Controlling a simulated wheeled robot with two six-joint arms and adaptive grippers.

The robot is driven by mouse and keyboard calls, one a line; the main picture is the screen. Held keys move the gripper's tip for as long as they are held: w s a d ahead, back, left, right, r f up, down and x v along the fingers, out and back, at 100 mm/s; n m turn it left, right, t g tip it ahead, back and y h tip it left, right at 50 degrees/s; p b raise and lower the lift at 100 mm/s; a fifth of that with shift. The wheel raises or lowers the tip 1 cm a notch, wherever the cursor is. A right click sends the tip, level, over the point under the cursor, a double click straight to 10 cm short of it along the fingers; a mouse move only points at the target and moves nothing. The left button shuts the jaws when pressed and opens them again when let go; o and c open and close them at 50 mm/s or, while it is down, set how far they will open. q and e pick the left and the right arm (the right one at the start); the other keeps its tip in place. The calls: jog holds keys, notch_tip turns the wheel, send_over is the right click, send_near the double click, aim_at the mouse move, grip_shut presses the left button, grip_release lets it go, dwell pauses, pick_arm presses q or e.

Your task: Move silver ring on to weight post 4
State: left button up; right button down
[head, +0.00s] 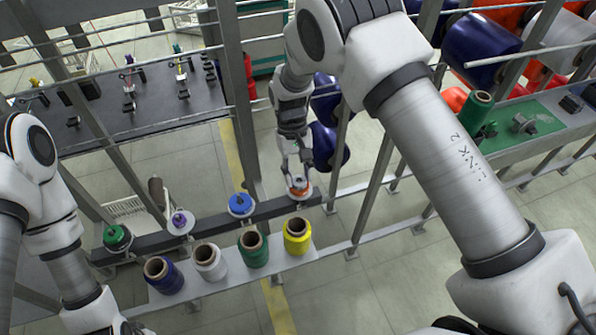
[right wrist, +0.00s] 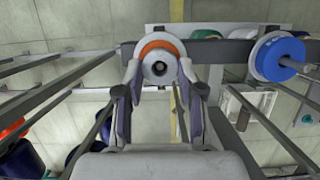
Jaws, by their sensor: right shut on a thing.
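My right gripper (head: 297,183) points down at the far right post of the dark rail. It is shut on the silver ring (right wrist: 160,68), which shows as a pale grey disc with a dark centre between the fingertips (right wrist: 160,80) in the right wrist view. An orange disc (right wrist: 158,44) on a white base lies right behind the ring at post 4; it also shows under the fingers in the head view (head: 299,190). The ring and post look lined up, but I cannot tell how far the ring is down. My left gripper (head: 128,328) is partly cut off at the bottom left.
Along the dark rail (head: 215,215) sit green (head: 116,237), purple (head: 180,221) and blue (head: 240,204) discs. In front, a pale shelf holds blue (head: 163,274), white (head: 209,261), green (head: 253,248) and yellow (head: 297,235) spools. Grey metal uprights stand close to my right arm.

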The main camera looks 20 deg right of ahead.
jog(key=c, duration=0.6)
grip_release()
jog(key=shift+c, duration=0.2)
jog(key=shift+r, duration=0.1)
jog(key=v, duration=0.7)
jog(key=shift+r, duration=0.15)
jog(key=shift+w, duration=0.15)
